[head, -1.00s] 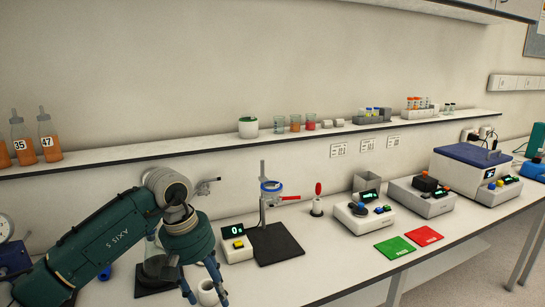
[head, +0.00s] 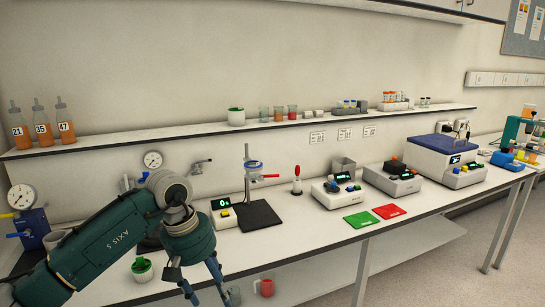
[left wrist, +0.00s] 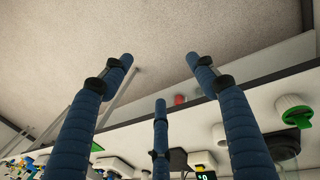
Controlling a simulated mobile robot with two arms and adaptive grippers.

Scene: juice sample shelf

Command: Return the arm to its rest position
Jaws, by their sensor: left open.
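My left arm (head: 110,235) comes in from the lower left and bends down over the bench's front edge. My left gripper (head: 207,287) hangs at its end with its fingers spread. In the left wrist view its blue fingers (left wrist: 160,115) stand apart with nothing between them, and floor and the bench edge show beyond. A white pot with a green top (head: 142,268) stands on the bench left of the gripper, apart from it. My right gripper is not in view.
Orange juice bottles (head: 41,122) numbered 21, 35 and 47 stand on the wall shelf (head: 190,130). A stand with a black base (head: 258,215), a balance (head: 222,213) and several instruments line the bench. A red mug (head: 267,288) sits below bench level. Floor at lower right is clear.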

